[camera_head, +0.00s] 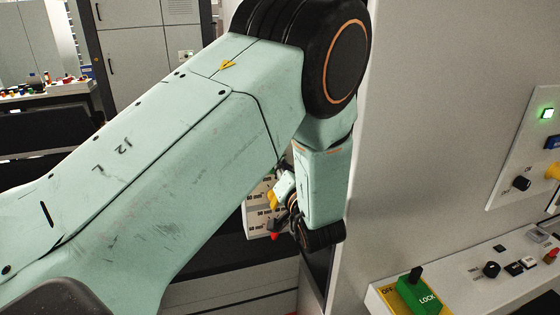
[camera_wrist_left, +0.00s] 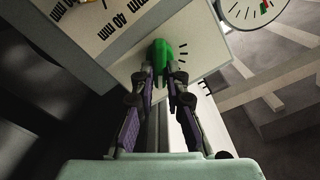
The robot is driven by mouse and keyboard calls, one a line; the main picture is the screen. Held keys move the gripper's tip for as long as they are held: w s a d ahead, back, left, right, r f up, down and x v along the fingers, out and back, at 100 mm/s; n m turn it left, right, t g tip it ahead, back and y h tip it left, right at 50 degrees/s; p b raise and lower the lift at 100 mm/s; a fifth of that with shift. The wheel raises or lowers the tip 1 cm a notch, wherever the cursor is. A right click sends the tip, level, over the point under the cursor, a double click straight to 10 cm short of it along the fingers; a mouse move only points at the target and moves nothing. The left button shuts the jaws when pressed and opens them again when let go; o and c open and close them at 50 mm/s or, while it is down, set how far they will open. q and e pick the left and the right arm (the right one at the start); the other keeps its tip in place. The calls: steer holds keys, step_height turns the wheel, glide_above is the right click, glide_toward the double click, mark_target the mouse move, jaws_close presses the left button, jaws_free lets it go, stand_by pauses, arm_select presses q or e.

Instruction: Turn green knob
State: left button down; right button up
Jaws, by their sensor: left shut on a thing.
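The green knob (camera_wrist_left: 163,53) sits on a pale panel face in the left wrist view, with black tick marks to its right. My left gripper (camera_wrist_left: 162,76) has one finger on each side of the knob and is shut on it. In the head view my left arm reaches across the middle, and its elbow and forearm hide the green knob. My right gripper is in neither view.
A round gauge (camera_wrist_left: 252,8) is near the knob. In the head view a tall grey cabinet wall (camera_head: 430,120) stands right of my arm. A green LOCK switch (camera_head: 418,296) and a lit green button (camera_head: 547,113) are on panels at the right.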

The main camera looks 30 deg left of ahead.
arm_select(q)
steer(key=shift+w+r+m+p, duration=0.1)
steer(key=shift+m+p, duration=0.2)
steer(key=shift+m, duration=0.5)
steer(key=shift+d, duration=0.1)
steer(key=c, duration=1.4)
jaws_free()
steer(key=shift+d, duration=0.1)
steer(key=shift+o, duration=0.2)
step_height(320, 180, up, 10)
